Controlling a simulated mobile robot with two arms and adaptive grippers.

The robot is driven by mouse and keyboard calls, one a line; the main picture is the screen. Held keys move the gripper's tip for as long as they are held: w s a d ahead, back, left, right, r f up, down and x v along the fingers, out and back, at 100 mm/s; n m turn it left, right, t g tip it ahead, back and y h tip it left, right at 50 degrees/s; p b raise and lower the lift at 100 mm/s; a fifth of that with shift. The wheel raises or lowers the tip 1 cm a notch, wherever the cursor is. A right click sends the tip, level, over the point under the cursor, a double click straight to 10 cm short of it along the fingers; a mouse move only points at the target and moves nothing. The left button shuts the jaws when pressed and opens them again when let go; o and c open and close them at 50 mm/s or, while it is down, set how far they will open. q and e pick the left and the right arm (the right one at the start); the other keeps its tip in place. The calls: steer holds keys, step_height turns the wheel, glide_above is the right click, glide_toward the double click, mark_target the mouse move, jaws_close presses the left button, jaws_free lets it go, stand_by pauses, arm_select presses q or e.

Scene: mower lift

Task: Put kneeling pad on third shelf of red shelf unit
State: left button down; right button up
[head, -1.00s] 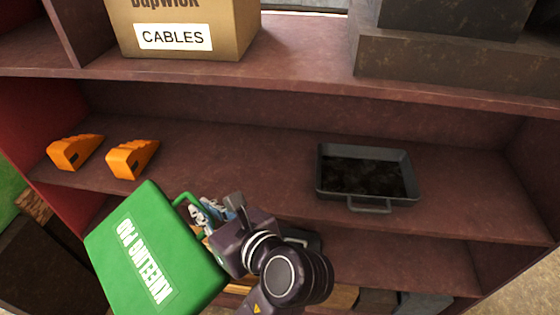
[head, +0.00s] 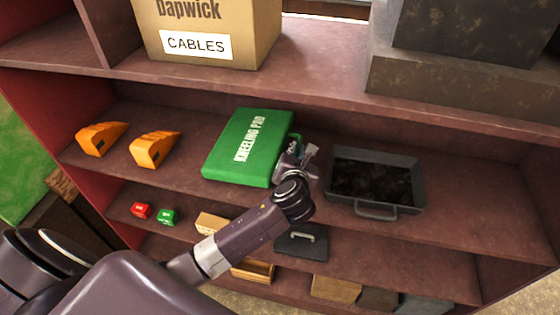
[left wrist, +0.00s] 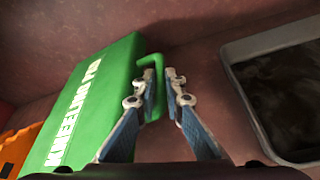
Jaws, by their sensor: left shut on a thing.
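The green kneeling pad (head: 235,157) with white lettering is in the bay of the red shelf unit (head: 290,85), at the shelf (head: 330,232) that bears the orange wedges and a black tray. It lies nearly flat between them; I cannot tell whether it fully rests on the board. My left gripper (head: 297,150) is shut on the pad's green handle at its right side. In the left wrist view the fingers (left wrist: 173,80) are at the handle (left wrist: 150,62), with the pad (left wrist: 95,105) to the left. My right gripper is not in view.
Two orange wedges (head: 100,138) (head: 154,149) stand left of the pad. The black tray (head: 375,182) stands close on its right. A CABLES box (head: 215,30) is on the shelf above. Small red (head: 140,210) and green (head: 167,217) boxes and a dark case (head: 302,243) are below.

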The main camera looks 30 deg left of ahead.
arm_select(q)
step_height(320, 180, down, 7)
steer(key=shift+d+r, duration=0.1)
steer(key=shift+r, duration=0.1)
steer(key=c, duration=2)
jaws_free()
steer(key=shift+s+f, duration=0.1)
steer(key=b+v, duration=0.1)
steer(key=v, duration=1.1)
